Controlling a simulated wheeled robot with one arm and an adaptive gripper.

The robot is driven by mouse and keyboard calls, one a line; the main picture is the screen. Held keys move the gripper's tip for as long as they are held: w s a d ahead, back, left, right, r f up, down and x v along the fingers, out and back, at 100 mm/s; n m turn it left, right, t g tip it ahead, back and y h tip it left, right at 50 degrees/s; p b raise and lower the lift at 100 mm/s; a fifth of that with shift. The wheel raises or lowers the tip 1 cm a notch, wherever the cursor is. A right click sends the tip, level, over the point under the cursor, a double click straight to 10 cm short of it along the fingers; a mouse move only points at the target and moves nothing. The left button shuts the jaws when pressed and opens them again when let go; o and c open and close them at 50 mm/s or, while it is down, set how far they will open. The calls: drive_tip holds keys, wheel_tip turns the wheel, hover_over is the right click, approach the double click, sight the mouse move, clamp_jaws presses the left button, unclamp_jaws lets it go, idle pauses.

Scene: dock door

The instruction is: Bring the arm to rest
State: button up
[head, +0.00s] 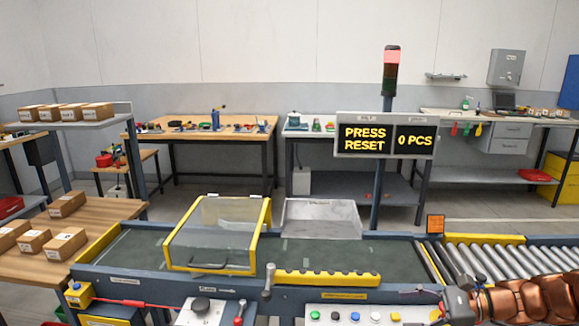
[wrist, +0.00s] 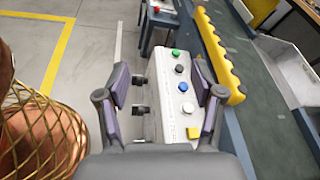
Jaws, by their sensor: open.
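My gripper (wrist: 160,84) is open in the wrist view, its two dark fingers apart with nothing between them. It is over the white button panel (wrist: 173,120), which has green, dark, blue, white and yellow buttons in a row. Whether a finger touches the panel cannot be told. In the head view my copper-coloured arm comes in at the lower right, its dark end beside the right end of the panel (head: 330,314).
The conveyor (head: 400,254) has a clear-lidded yellow guard (head: 215,240) and a yellow rail (head: 325,277). Rollers (head: 490,262) lie right. A display (head: 385,138) reads "PRESS RESET" and "0 PCS"; the light tower (head: 391,60) is red on top. Boxes (head: 65,243) stand left.

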drive_tip(key=s+a+r+n+g+h+p, duration=0.1)
drive_tip(key=s+a+r+n+g+h, duration=0.15)
drive_tip(key=s+a+n, duration=0.35)
drive_tip(key=s+a+r+n+g+h+p, duration=0.2)
drive_tip(key=s+a+n+g+h, duration=0.15)
drive_tip(key=s+a, duration=0.45)
drive_tip(key=s+d+r+n+h+p, duration=0.1)
drive_tip(key=s+d+n+h, duration=0.1)
drive_tip(key=s+n+h, duration=0.2)
drive_tip(key=s+d+r+n+h+p, duration=0.1)
drive_tip(key=s+n+h, duration=0.3)
drive_tip(key=s, duration=0.6)
drive_tip(key=shift+s+d+p, duration=0.4)
drive_tip(key=shift+d+p, duration=0.2)
drive_tip(key=shift+d, duration=0.2)
